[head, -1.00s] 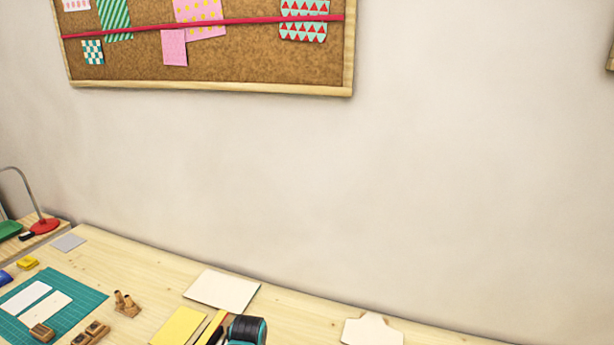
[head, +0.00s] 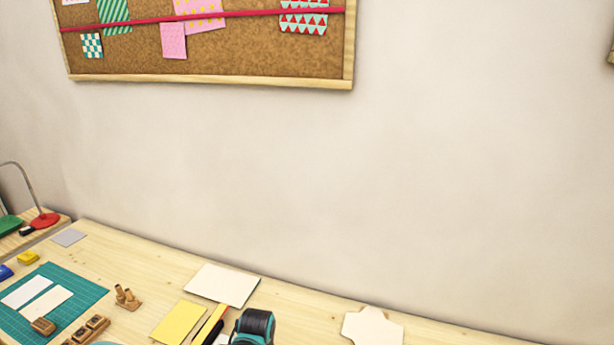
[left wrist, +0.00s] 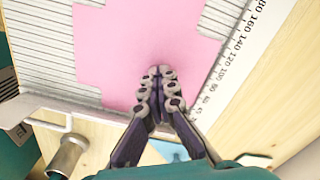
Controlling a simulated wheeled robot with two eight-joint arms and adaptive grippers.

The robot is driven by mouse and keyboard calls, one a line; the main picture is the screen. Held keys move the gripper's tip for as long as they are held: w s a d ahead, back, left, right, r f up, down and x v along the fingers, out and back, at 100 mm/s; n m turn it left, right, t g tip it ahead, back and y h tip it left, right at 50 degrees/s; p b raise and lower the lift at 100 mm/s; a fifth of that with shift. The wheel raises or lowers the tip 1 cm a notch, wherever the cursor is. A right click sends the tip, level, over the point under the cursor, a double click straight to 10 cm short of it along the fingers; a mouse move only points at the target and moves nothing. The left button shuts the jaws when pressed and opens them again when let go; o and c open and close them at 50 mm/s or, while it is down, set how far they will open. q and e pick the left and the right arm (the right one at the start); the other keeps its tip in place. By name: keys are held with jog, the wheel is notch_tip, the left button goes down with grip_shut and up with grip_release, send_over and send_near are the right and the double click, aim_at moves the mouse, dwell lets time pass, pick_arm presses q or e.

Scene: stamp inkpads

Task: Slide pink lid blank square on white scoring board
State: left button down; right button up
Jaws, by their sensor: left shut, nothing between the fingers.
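The pink lid blank (left wrist: 115,55) lies flat on the white scoring board (left wrist: 40,60) in the left wrist view. It has stepped, cut-out corners; part of its outline is cropped or hidden behind my fingers. Grooves show on the board to the left of the blank, and a ruler scale (left wrist: 232,60) runs along the right. My left gripper (left wrist: 160,72) is shut and empty, its fingertips over the lower part of the blank. I cannot tell whether they touch it. My right gripper is not in view.
In the head view, a green mat (head: 85,292) with white cards and stamps lies left. A cream sheet (head: 222,285), a yellow pad (head: 178,323) and a black-and-teal object (head: 254,326) are mid-desk. A white cross-shaped blank (head: 373,327) lies right.

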pick_arm(q)
jog(key=shift+d, duration=0.2)
jog(key=shift+d, duration=0.35)
jog(key=shift+s+d+f, duration=0.1)
jog(key=shift+d, duration=0.25)
dwell(0.3)
jog(key=shift+d, duration=0.2)
jog(key=shift+w+d, duration=0.25)
jog(key=shift+d, duration=0.05)
jog(key=shift+w+d+b, duration=0.3)
jog(key=shift+d+b, duration=0.05)
jog(key=shift+d, duration=0.25)
dwell(0.7)
